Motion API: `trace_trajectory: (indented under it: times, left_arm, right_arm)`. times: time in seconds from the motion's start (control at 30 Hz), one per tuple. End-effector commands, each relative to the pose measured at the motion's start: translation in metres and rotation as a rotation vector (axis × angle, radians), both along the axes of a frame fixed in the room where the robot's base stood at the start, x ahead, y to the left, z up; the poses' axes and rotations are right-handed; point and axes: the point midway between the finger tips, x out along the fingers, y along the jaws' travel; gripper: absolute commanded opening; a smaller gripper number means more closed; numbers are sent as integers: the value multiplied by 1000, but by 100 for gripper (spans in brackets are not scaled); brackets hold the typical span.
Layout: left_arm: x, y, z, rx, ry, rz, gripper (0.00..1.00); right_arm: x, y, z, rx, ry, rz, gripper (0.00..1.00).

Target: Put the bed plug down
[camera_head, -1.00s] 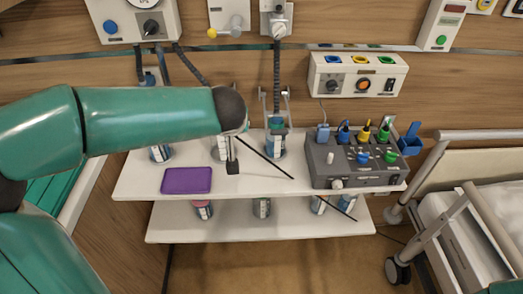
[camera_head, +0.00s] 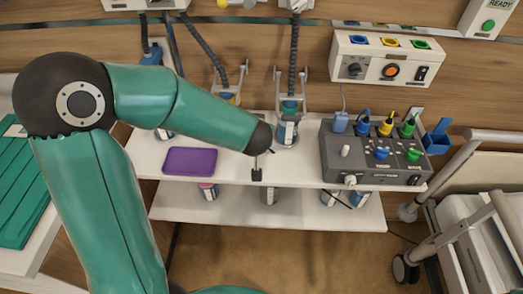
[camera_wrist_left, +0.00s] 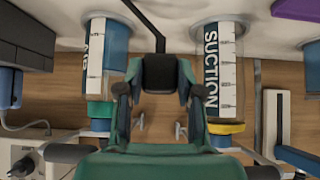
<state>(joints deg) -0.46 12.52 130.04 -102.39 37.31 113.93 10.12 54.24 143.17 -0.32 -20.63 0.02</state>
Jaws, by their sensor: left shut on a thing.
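The bed plug, a small black block with a dark cord, shows in the left wrist view (camera_wrist_left: 159,73) between the fingers of my left gripper (camera_wrist_left: 160,88). The gripper is shut on it. In the head view a small black block (camera_head: 257,174), which looks like the plug, is over the front edge of the upper shelf (camera_head: 300,172), right of the purple pad (camera_head: 190,161). I cannot tell whether it touches the shelf. My left forearm hides most of the gripper there. My right gripper is not in view.
A grey socket box (camera_head: 375,155) with coloured plugs stands on the right of the shelf. A suction canister (camera_wrist_left: 217,72) and another labelled canister (camera_wrist_left: 97,70) flank the plug in the wrist view. A bed rail (camera_head: 470,185) is at the far right.

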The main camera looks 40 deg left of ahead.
Motion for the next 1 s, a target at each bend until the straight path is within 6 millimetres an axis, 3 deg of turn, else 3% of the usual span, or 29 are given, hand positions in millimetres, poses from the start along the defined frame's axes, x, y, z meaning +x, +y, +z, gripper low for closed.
trace_trajectory:
  times: [0.5, 0.97, 1.0]
  left_arm:
    - [-1, 1, -57, 1, 2, 2, 0]
    - [0, 1, -63, -1, -4, 4, 0]
    - [0, 1, -62, -1, -3, 4, 41]
  right_arm:
    - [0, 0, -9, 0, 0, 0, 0]
    - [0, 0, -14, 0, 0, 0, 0]
    - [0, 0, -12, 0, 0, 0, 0]
